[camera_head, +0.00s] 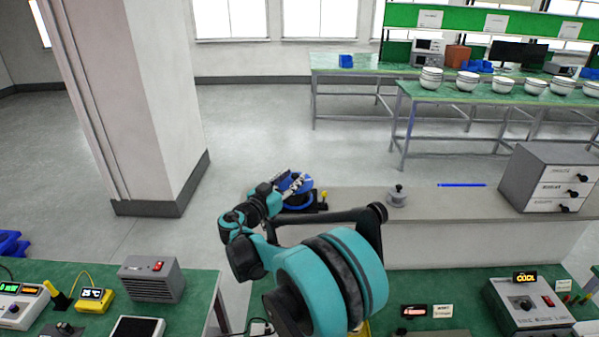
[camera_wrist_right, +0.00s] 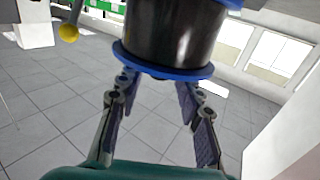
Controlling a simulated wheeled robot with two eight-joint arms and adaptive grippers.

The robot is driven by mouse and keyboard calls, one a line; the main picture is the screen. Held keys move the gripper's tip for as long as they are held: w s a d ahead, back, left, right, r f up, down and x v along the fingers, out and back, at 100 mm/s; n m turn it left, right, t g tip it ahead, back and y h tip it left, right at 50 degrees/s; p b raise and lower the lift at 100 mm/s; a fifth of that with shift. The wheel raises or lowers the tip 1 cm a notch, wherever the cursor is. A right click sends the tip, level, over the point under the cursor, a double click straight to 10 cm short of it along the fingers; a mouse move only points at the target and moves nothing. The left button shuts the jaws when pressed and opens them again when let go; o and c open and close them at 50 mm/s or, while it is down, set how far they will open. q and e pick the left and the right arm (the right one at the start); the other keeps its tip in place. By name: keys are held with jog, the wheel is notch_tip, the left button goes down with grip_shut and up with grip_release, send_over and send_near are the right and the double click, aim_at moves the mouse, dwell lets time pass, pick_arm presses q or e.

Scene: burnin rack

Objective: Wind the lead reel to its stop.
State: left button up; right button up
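The lead reel (camera_head: 297,203) stands at the left end of the grey counter, with a blue flange and a dark base. In the right wrist view it is a black drum (camera_wrist_right: 165,38) between blue flanges. A yellow knob on a grey stem (camera_wrist_right: 69,32) shows beside the drum; a yellow piece also stands right of the reel in the head view (camera_head: 324,196). My right gripper (camera_wrist_right: 157,82) is open, its fingertips at the near flange, nothing visible between the fingers. I cannot tell whether they touch it. My left gripper is not in view.
On the grey counter (camera_head: 430,222) are a small grey knobbed weight (camera_head: 397,196), a blue strip (camera_head: 462,185) and a drawer cabinet (camera_head: 550,180). Green benches with instruments stand in front. A pillar (camera_head: 140,100) rises at left. The counter middle is mostly clear.

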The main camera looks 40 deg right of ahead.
jog(key=v, duration=0.6)
jog(key=shift+s, duration=0.1)
dwell(0.3)
